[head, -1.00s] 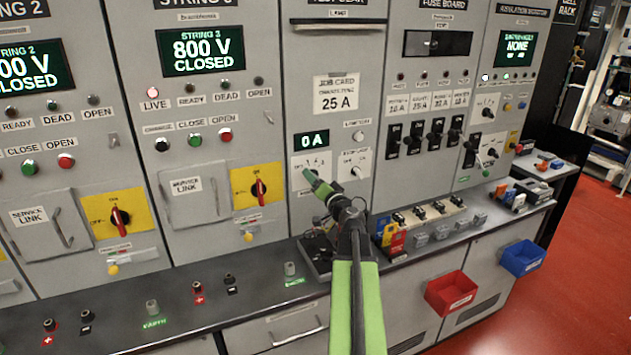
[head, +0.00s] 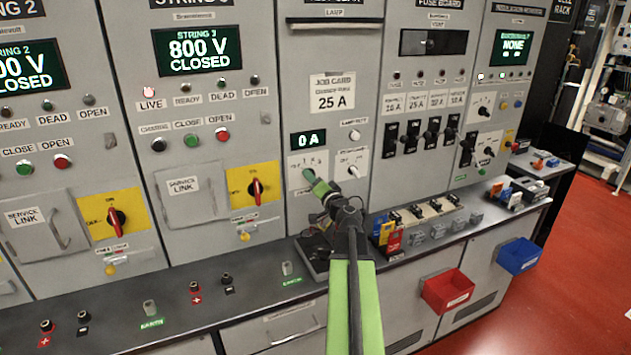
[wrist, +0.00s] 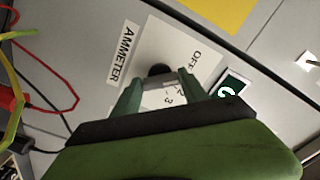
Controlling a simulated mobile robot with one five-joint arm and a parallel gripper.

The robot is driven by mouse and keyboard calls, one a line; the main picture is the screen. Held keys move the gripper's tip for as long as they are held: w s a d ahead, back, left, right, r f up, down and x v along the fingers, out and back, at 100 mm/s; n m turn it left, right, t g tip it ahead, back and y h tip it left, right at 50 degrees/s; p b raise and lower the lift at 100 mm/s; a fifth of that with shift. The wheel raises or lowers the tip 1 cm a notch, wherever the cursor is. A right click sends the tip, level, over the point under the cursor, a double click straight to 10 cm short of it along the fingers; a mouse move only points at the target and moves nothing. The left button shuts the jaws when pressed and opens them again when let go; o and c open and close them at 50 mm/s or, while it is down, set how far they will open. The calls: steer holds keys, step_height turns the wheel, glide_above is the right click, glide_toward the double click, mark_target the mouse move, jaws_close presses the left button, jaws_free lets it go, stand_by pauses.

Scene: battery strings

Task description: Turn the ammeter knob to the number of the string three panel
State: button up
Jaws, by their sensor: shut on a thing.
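The ammeter knob (wrist: 160,70) is a dark round knob on a white plate (wrist: 192,55) marked AMMETER, OFF and numbers, with 2 and 3 readable in the wrist view. My gripper (wrist: 158,82) has its green fingers on either side of the knob and is shut on it. In the head view my gripper (head: 310,176) is at the plate below the ammeter display (head: 309,139), which reads 0 A, and it hides the knob. The string three panel (head: 197,50) at the left shows 800 V CLOSED, with its LIVE lamp (head: 149,92) lit.
A second small knob (head: 353,170) sits just right of my gripper. The bench (head: 200,308) runs below with terminals on it. Red (head: 447,291) and blue (head: 518,256) bins hang on its front. In the wrist view, red and yellow leads (wrist: 60,95) lie at the left.

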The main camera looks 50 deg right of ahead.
steer(key=m, duration=0.4)
steer(key=shift+s+r+m, duration=0.1)
steer(key=shift+r+m, duration=0.05)
steer(key=shift+m, duration=6.35)
steer(key=o, duration=1.4)
steer(key=shift+c, duration=0.2)
